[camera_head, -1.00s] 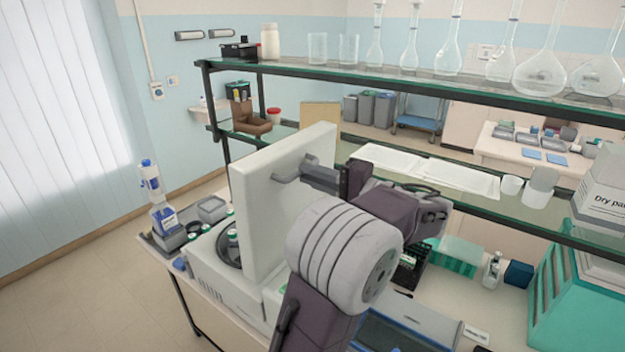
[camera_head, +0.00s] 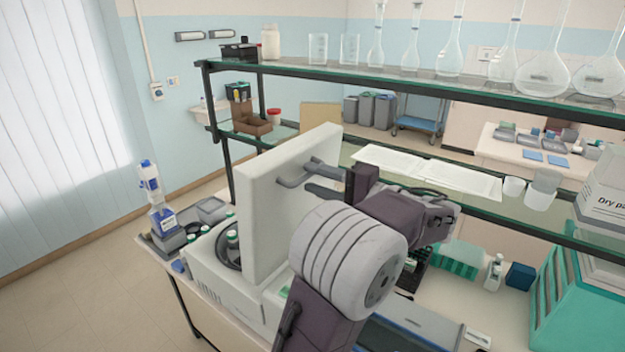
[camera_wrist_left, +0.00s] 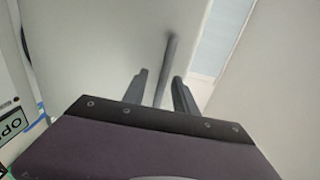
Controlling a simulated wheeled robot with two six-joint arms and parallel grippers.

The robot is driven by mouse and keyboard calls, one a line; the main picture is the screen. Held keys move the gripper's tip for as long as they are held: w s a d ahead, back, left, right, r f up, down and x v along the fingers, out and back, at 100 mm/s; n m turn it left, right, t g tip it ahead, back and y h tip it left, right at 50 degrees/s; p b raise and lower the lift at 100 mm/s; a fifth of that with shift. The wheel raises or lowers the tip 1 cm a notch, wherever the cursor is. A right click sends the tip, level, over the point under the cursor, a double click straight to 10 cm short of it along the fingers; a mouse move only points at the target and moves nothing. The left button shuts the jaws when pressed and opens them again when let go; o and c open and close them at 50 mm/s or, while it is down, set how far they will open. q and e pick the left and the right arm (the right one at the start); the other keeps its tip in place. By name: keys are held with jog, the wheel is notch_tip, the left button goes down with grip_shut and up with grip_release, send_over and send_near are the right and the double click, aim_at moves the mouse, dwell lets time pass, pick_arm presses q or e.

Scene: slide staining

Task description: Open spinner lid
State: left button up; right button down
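The spinner's white lid (camera_head: 268,200) stands raised, close to upright, above the spinner body (camera_head: 215,285). The open bowl with its dark rotor (camera_head: 230,245) shows to the left of the lid. A grey bar handle (camera_head: 292,182) sticks out of the lid's face. My left gripper (camera_head: 316,178) is at this handle with its two fingers spread. In the left wrist view the handle (camera_wrist_left: 168,55) runs between the open fingers (camera_wrist_left: 160,78), with gaps beside it. My right gripper is not in view.
A glass shelf (camera_head: 440,87) with flasks and beakers runs behind the lid and my arm. A bottle (camera_head: 162,218) and a grey box (camera_head: 212,210) stand left of the spinner. A teal rack (camera_head: 455,258) and a teal box (camera_head: 575,305) stand to the right.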

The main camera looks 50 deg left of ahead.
pick_arm(q)
jog(key=b+v, duration=0.1)
jog(key=v, duration=0.6)
jog(key=shift+w+d, duration=0.25)
jog(key=shift+d, duration=0.05)
jog(key=shift+f, duration=0.1)
